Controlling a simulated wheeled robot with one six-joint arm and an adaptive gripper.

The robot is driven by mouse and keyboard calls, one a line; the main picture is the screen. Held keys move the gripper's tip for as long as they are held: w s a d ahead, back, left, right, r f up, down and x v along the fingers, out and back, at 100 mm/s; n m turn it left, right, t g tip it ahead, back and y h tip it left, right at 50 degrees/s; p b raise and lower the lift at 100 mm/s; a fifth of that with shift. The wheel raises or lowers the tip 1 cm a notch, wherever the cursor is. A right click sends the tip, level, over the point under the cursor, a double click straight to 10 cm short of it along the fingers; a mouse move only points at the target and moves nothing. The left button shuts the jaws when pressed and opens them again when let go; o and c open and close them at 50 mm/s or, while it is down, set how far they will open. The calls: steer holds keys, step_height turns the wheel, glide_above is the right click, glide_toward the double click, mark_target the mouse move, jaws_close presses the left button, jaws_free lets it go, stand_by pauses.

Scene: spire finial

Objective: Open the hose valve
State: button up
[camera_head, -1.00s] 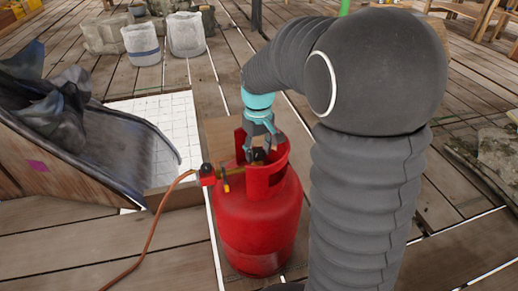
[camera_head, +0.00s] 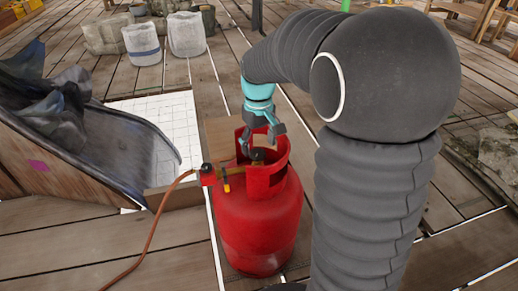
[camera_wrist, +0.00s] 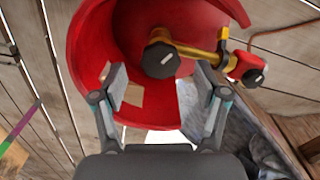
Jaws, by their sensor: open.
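A red gas cylinder (camera_head: 258,225) stands upright with a cut-out collar round its top. Inside the collar is a dark knob (camera_wrist: 160,58), with a brass pipe (camera_wrist: 197,52) running out from it. A small yellow lever (camera_head: 227,185), seemingly the hose valve's handle, sits crosswise on this pipe; it also shows in the wrist view (camera_wrist: 222,42). Beyond it is a red fitting (camera_head: 207,174) with a dark cap and the orange hose (camera_head: 150,235). My gripper (camera_head: 262,142) is open and empty above the collar, its fingers on either side of the knob in the wrist view, apart from the lever.
The collar wall (camera_wrist: 95,45) rises round the knob. A dark curved chute (camera_head: 110,150) and a white tiled panel (camera_head: 165,120) lie left of the cylinder. Pale buckets (camera_head: 186,35) stand farther back. Plank floor is free in front.

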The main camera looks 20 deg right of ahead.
mark_target(258, 153)
step_height(258, 153, up, 10)
steer(key=shift+f, duration=0.25)
stand_by(0.3)
steer(key=s+m+t+p, duration=0.2)
steer(key=s+t, duration=0.3)
steer(key=s, duration=1.7)
steer(key=shift+s+f+m+t, duration=0.3)
steer(key=shift+f+m, duration=0.05)
steer(key=shift+m, duration=0.35)
